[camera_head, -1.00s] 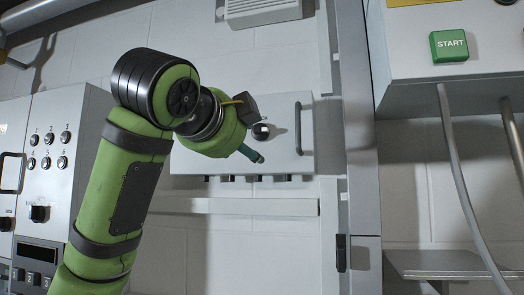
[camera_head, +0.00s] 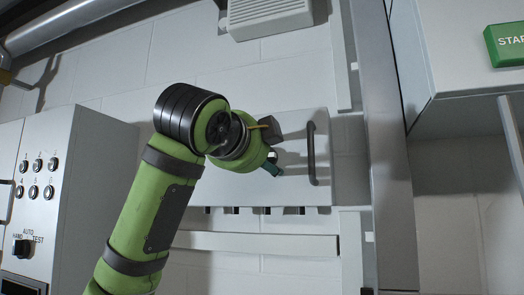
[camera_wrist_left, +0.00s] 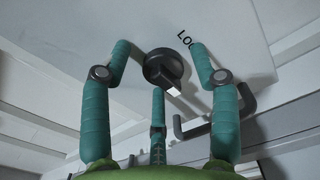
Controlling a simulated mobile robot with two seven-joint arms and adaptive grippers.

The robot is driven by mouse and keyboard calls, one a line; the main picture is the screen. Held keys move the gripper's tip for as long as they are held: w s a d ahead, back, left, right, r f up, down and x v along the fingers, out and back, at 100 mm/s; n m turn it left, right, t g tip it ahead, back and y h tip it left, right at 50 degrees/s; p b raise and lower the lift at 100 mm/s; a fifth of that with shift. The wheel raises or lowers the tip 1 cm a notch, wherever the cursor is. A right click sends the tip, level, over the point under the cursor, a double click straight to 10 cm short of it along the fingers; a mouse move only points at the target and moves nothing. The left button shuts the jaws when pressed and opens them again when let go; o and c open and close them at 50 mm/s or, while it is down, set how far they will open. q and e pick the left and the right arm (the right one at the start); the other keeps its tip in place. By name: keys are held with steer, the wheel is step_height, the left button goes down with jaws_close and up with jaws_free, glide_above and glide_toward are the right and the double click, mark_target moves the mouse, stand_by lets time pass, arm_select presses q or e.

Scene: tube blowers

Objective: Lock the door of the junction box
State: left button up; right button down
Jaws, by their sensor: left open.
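The junction box (camera_head: 240,192) is a pale grey wall box with its door closed as far as I can tell. A dark bar handle (camera_head: 311,153) sits on the right of the door. My left gripper (camera_head: 275,150) is in front of the door, left of the handle, and largely covers the lock knob in the head view. In the left wrist view the round black knob (camera_wrist_left: 164,66) has a pale-tipped pointer. My open left gripper (camera_wrist_left: 160,50) has its green fingers spread around the knob, with no clear contact. Part of the "LOCK" lettering (camera_wrist_left: 186,41) is hidden by a finger. My right gripper is not in view.
A grey control panel (camera_head: 95,170) with knobs stands at the left. A vertical metal post (camera_head: 385,150) and a cabinet with a green START button (camera_head: 506,45) are at the right. A vent box (camera_head: 268,16) hangs above.

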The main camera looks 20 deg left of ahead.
arm_select(q)
steer(key=shift+s+r, duration=0.1)
steer(key=shift+s, duration=0.3)
steer(key=c, duration=1.1)
steer(key=n+b, duration=0.3)
steer(key=n, duration=1.4)
steer(key=shift+d+n+b, duration=0.1)
steer(key=shift+n+b, duration=0.3)
steer(key=shift+c, duration=0.2)
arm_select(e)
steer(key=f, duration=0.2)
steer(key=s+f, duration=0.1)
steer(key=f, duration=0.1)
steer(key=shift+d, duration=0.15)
arm_select(q)
steer(key=shift+w+f, duration=0.1)
steer(key=shift+f, duration=0.2)
